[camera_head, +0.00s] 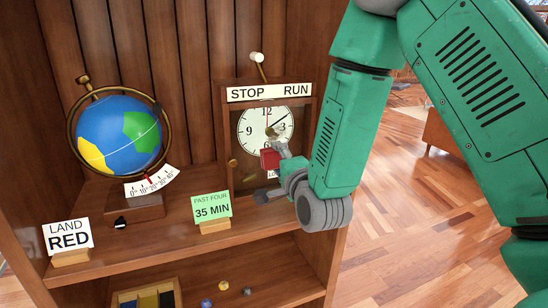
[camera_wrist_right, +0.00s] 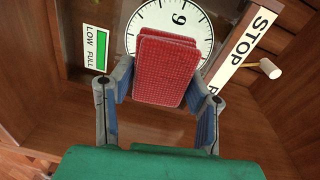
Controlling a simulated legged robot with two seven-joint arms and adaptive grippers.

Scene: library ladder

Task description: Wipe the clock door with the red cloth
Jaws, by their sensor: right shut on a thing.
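The clock (camera_head: 266,124) stands on the shelf at the right of the bookcase, with a white dial under a STOP RUN sign. Its dial also shows in the right wrist view (camera_wrist_right: 153,17). My right gripper (camera_head: 277,170) is in front of the clock's lower part. It is shut on the red cloth (camera_wrist_right: 166,68), a folded textured pad held between the blue-lined fingers. The cloth shows small in the head view (camera_head: 270,158) and overlaps the dial's lower edge. I cannot tell whether it touches the door. My left gripper is not in view.
A globe (camera_head: 118,135) stands on the shelf at left. A LAND RED card (camera_head: 68,236) and a green 35 MIN card (camera_head: 211,206) stand near the shelf's front edge. A white-knobbed lever (camera_head: 257,58) rises above the clock. Small balls lie on the lower shelf (camera_head: 260,285).

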